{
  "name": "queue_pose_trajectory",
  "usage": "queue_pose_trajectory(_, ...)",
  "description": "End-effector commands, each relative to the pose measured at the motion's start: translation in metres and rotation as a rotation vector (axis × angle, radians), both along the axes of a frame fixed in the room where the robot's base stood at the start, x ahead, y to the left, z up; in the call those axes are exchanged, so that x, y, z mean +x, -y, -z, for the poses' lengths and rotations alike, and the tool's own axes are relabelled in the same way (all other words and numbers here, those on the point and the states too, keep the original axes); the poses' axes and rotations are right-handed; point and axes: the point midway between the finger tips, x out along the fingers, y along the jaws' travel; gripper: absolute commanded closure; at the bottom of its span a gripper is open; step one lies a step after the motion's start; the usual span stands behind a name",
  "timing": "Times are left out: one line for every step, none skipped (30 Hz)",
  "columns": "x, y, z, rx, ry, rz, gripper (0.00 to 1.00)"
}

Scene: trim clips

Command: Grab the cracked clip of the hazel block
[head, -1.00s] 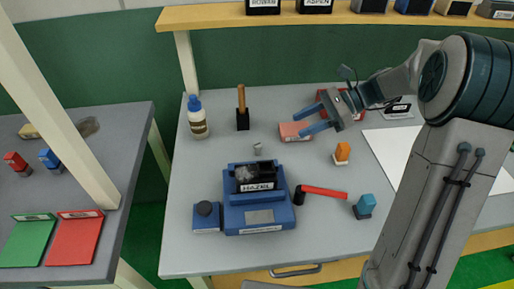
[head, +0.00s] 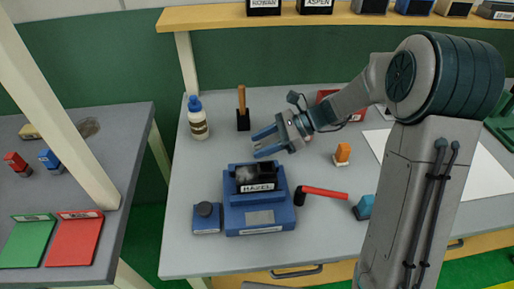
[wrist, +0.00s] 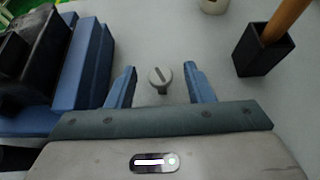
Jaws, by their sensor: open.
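The hazel block (head: 257,176) is a black block with a HAZEL label, seated in a blue fixture (head: 282,217) on the grey table. Grey stuff shows in its top. A small light-grey round clip (wrist: 160,85) with a dark line across its head stands on the table beside the blue fixture, which shows at the left in the wrist view (wrist: 85,65). My gripper (head: 257,144) is open, with its blue fingers either side of the clip in the wrist view (wrist: 160,68), apart from it. In the head view my gripper hides the clip.
A glue bottle (head: 198,120) and a wooden-handled tool in a black holder (head: 243,123) stand behind. A red-handled tool (head: 323,192), a blue-topped piece (head: 364,207) and an orange piece (head: 343,152) lie to the right.

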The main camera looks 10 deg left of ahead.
Motion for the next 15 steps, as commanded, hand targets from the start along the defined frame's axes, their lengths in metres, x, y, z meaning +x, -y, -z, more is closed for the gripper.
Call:
queue_pose_trajectory(0.0000,-0.0002,0.0001,0.000,0.000,0.000,0.53)
queue_pose_trajectory(0.0000,-0.0001,0.0000,0.000,0.000,0.000,0.53)
queue_pose_trajectory(0.0001,0.0000,0.0000,0.000,0.000,0.000,0.53)
queue_pose_trajectory(0.0001,0.0000,0.0000,0.000,0.000,0.000,0.53)
queue_pose_trajectory(0.0001,0.0001,0.0000,0.000,0.000,0.000,0.55)
queue_pose_trajectory(0.0001,0.0001,0.0000,0.000,0.000,0.000,0.66)
queue_pose_trajectory(0.0001,0.0001,-0.0001,0.000,0.000,0.000,0.75)
queue_pose_trajectory(0.0002,0.0002,0.0000,0.000,0.000,0.000,0.83)
queue_pose_trajectory(0.0001,0.0001,-0.0001,0.000,0.000,0.000,0.94)
queue_pose_trajectory(0.0002,0.0002,-0.0001,0.000,0.000,0.000,0.99)
queue_pose_trajectory(0.0002,0.0002,-0.0001,0.000,0.000,0.000,0.99)
queue_pose_trajectory(0.0002,0.0002,-0.0001,0.000,0.000,0.000,1.00)
queue_pose_trajectory(0.0002,0.0002,-0.0001,0.000,0.000,0.000,1.00)
queue_pose_trajectory(0.0002,0.0002,-0.0001,0.000,0.000,0.000,1.00)
queue_pose_trajectory(0.0002,0.0002,-0.0001,0.000,0.000,0.000,1.00)
